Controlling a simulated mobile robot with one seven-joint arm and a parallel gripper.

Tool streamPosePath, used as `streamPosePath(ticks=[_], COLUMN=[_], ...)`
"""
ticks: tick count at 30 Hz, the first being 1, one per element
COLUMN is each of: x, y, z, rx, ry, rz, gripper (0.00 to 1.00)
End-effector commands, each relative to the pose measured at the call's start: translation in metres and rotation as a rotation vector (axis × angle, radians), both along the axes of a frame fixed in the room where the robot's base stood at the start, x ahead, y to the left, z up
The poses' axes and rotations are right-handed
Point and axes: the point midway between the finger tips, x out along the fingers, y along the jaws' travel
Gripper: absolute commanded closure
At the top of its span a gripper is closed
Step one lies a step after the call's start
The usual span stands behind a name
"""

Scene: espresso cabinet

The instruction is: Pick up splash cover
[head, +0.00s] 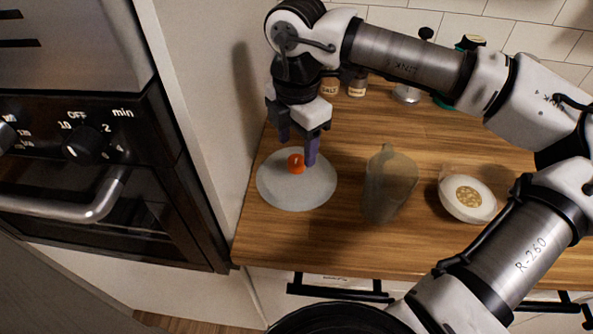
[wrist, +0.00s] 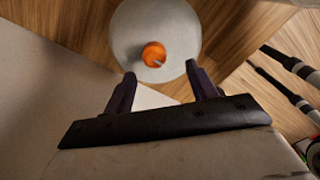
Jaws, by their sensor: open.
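The splash cover is a pale round disc (head: 285,194) with an orange knob (head: 295,161) at its middle, lying on the wooden counter near its left end. In the wrist view the disc (wrist: 182,28) and the knob (wrist: 154,54) show beyond the fingertips. My gripper (head: 297,150) is above the cover, pointing down, with its two dark purple fingers apart. In the wrist view my gripper (wrist: 161,80) is open and empty, with the knob ahead of the gap between the fingers. I cannot tell the exact height of the fingertips above the knob.
A translucent pitcher (head: 388,182) stands right of the cover. A white bowl with grainy contents (head: 467,199) is farther right. Small jars (head: 357,84) stand at the back. An oven (head: 90,150) and a pale wall panel (head: 205,100) are at left. The counter front edge (head: 330,271) is near.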

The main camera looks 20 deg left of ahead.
Motion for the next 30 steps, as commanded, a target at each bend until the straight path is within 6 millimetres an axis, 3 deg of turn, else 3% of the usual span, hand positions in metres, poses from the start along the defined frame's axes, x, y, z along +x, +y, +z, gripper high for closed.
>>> streamPosePath(ticks=[5, 15, 22, 30], x=[0.001, 0.007, 0.008, 0.008], y=[0.001, 0.004, 0.004, 0.004], z=[-0.01, -0.053, -0.056, -0.056], rx=[0.001, 0.0, 0.0, 0.0], ry=[0.003, 0.001, -0.001, -0.001], rz=[0.001, 0.001, 0.001, 0.0], gripper=[0.43, 0.43, 0.43, 0.75])
